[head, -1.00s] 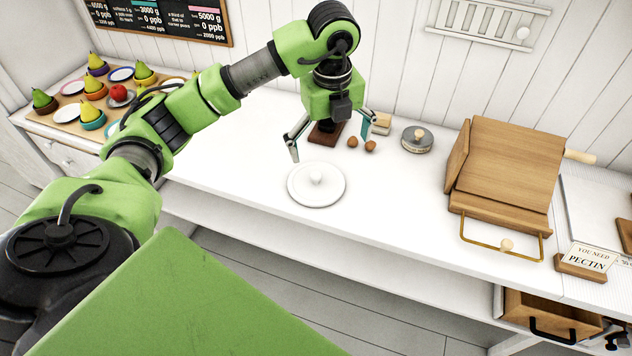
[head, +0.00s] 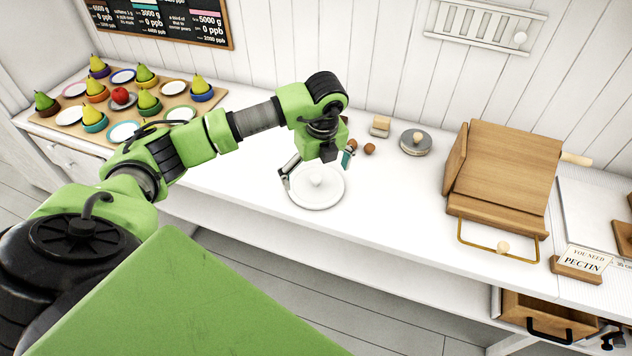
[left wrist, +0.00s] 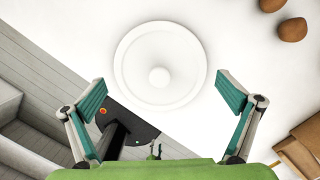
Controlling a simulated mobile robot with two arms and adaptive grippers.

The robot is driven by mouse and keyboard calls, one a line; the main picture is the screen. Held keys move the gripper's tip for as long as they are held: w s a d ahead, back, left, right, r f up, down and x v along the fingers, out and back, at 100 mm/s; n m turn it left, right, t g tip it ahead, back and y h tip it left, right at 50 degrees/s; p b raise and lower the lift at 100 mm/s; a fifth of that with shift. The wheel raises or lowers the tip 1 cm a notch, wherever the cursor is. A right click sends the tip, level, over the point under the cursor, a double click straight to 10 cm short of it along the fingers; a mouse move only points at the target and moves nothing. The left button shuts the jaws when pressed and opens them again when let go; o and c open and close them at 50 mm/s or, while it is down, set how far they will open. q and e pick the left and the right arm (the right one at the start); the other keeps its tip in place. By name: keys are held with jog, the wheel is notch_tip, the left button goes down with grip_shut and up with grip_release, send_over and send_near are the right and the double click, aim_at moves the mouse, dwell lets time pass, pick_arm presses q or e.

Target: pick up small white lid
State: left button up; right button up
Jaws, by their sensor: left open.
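The small white lid (head: 318,197), round with a central knob, lies flat on the white counter. In the left wrist view the whole lid (left wrist: 160,50) shows, centred just beyond the fingertips. My left gripper (head: 316,166) is open above it, pointing down, with one finger on each side of the lid in the head view. In the left wrist view its fingers (left wrist: 160,84) are wide apart with nothing between them. The wrist partly covers the lid's far edge in the head view. My right gripper is not seen.
Two brown egg-like things (head: 369,149) lie behind the lid to the right. A grey round tin (head: 415,143) and a wooden box (head: 507,170) stand further right. A board with pears and plates (head: 50,123) is at the left. The counter's front edge runs close in front.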

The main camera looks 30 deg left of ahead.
pick_arm(q)
jog(key=shift+w+a+f, duration=0.1)
jog(key=shift+f, duration=0.65)
jog(key=c, duration=1.6)
jog(key=shift+s, duration=0.2)
jog(key=c, duration=1.3)
jog(key=shift+o, duration=0.2)
